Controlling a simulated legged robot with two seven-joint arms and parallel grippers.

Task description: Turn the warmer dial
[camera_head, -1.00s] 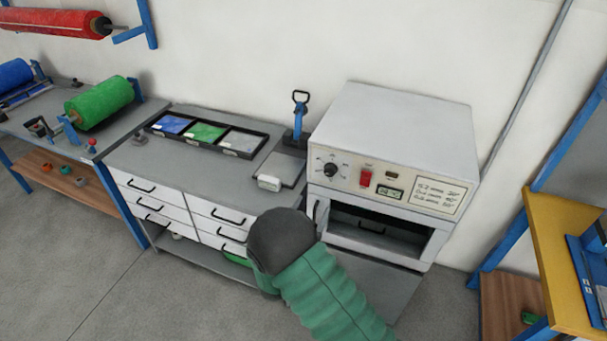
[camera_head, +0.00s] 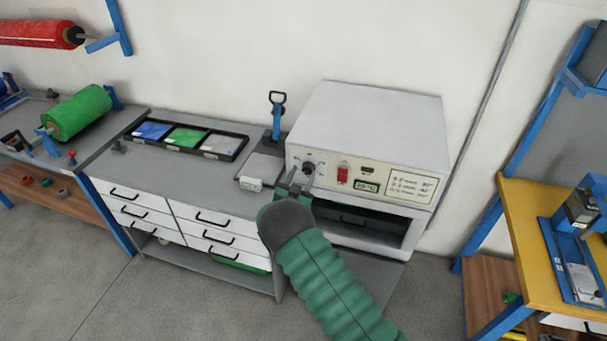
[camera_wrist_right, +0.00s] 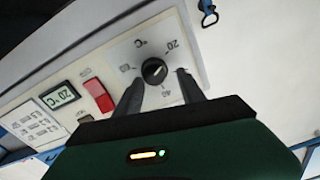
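The warmer (camera_head: 365,125) is a white box with a control panel and an open compartment below. Its black dial (camera_head: 309,168) is at the panel's left. In the right wrist view the dial (camera_wrist_right: 154,70) sits just beyond the fingertips of my right gripper (camera_wrist_right: 158,78), which are spread on either side of it. The gripper looks open, and the fingers do not visibly touch the dial. In the head view my right gripper (camera_head: 301,180) is small in front of the dial. The display (camera_wrist_right: 60,95) reads 20°C. My left gripper is not in view.
A red switch (camera_head: 342,174) is right of the dial. A bench (camera_head: 195,180) with drawers and a tray of colour samples (camera_head: 186,137) stands left of the warmer. A yellow-topped bench (camera_head: 530,235) is at the right. Bare floor lies in front.

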